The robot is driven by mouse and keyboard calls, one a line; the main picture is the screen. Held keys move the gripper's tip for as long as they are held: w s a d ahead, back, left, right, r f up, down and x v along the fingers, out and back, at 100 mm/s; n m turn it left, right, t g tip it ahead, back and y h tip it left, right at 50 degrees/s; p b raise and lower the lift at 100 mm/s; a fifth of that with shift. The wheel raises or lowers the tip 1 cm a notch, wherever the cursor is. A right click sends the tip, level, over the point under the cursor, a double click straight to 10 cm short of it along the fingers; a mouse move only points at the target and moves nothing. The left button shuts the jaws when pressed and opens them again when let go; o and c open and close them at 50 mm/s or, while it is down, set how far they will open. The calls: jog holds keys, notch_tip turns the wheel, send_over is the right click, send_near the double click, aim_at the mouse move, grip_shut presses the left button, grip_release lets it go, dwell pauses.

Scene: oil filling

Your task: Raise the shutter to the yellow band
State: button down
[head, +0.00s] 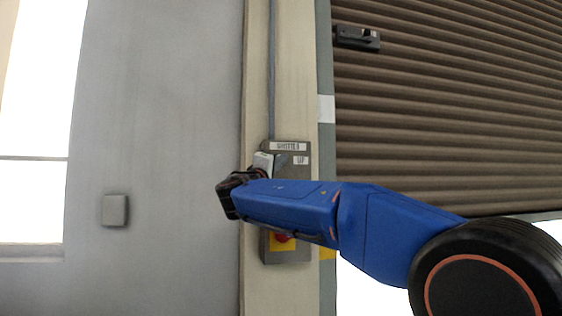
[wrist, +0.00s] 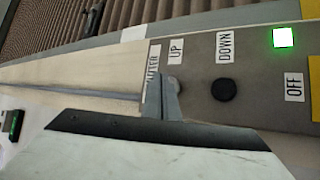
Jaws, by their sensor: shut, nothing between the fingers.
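The brown slatted shutter (head: 440,120) is partly raised, with bright light below its lower edge. That edge meets the guide rail behind my arm. A yellow band (head: 327,254) is low on the rail, in the bright gap's height. The grey control box (head: 287,257) is left of the shutter. In the wrist view, UP (wrist: 176,51) and DOWN (wrist: 223,46) labels stand above the buttons. The black DOWN button (wrist: 223,89) is clear. My gripper (wrist: 163,88) is shut and empty, its tips over the UP button (wrist: 175,84), which is partly hidden; contact cannot be told.
A green lamp (wrist: 283,37) is lit beside DOWN. A red stop button (head: 282,237) on yellow is low on the box, beneath my arm. A white band (head: 326,108) is higher on the rail. A grey wall box (head: 115,210) is far left.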

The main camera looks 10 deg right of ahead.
jog(key=shift+s, duration=0.15)
jog(key=s, duration=0.4)
jog(key=shift+s, duration=0.4)
dwell(0.6)
jog(key=s+d+f+m+g+y, duration=0.1)
jog(key=s+d+f+g+y, duration=0.15)
jog(key=s+d+f, duration=0.55)
jog(key=s+d+f+m+g+y, duration=0.1)
jog(key=s+d+f+g, duration=0.2)
jog(key=f, duration=0.8)
jog(key=s+d+f+m+g+y, duration=0.1)
jog(key=s+d+f+g+y, duration=0.15)
jog(key=s+d+f, duration=0.55)
jog(key=s+a+f+m+g+y, duration=0.1)
jog(key=s+a+f+y, duration=0.2)
jog(key=s+f, duration=0.4)
jog(key=s+a+f+m+g+y, duration=0.1)
jog(key=s+a+f+g+y, duration=0.1)
jog(key=s+f, duration=0.6)
jog(key=s+a+f+m+g+y, duration=0.1)
jog(key=s+a+f+y, duration=0.2)
jog(key=f, duration=1.3)
jog(key=s+a, duration=0.3)
jog(key=s, duration=0.1)
jog(key=shift+s+g+y, duration=0.15)
jog(key=shift+g+y, duration=0.25)
